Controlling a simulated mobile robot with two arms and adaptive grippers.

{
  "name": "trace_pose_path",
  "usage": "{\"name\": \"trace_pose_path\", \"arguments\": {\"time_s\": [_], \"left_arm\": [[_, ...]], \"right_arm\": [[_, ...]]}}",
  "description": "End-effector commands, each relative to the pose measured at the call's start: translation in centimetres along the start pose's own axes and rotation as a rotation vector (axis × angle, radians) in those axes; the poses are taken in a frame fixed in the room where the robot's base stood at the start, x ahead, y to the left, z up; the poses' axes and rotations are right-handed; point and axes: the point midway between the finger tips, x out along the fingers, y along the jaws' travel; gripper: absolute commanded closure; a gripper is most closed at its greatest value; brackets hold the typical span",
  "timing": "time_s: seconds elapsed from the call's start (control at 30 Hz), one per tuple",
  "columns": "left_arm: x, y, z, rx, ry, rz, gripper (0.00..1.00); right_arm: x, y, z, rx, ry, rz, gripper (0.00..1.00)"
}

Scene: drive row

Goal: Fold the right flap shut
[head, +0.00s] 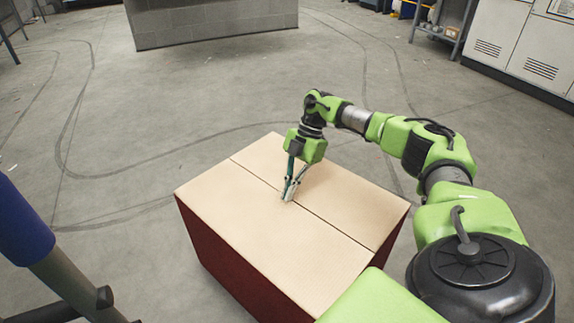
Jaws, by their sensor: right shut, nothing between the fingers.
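The box (234,257) has dark red sides and stands on the floor in front of me. Its top is two tan flaps lying flat, meeting at a thin seam. The right flap (345,200) lies down level with the left flap (265,240). My right gripper (288,197) is shut and empty, pointing down, with its fingertips at the top of the box by the seam. Whether the tips press on a flap or hover just above it I cannot tell. My left gripper is not in view.
A grey block structure (210,28) stands at the back. Pale cabinets (505,40) and a metal rack stand at the back right. A dark blue and grey object (22,225) rises at the left edge. Open concrete floor (110,130) lies beyond and left of the box.

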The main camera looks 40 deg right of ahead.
Motion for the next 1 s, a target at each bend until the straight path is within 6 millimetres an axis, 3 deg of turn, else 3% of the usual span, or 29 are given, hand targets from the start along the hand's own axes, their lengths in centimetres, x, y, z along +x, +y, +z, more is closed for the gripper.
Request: {"name": "trace_pose_path", "arguments": {"time_s": [0.5,0.7,1.0], "left_arm": [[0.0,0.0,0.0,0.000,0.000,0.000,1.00],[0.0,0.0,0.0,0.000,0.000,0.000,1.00],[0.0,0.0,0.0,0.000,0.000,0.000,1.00]], "right_arm": [[-10.0,0.1,-0.1,0.001,0.000,0.010,1.00],[-11.7,0.0,-0.1,0.000,-0.001,0.008,1.00],[-11.9,0.0,-0.1,0.000,0.000,0.008,1.00]]}}
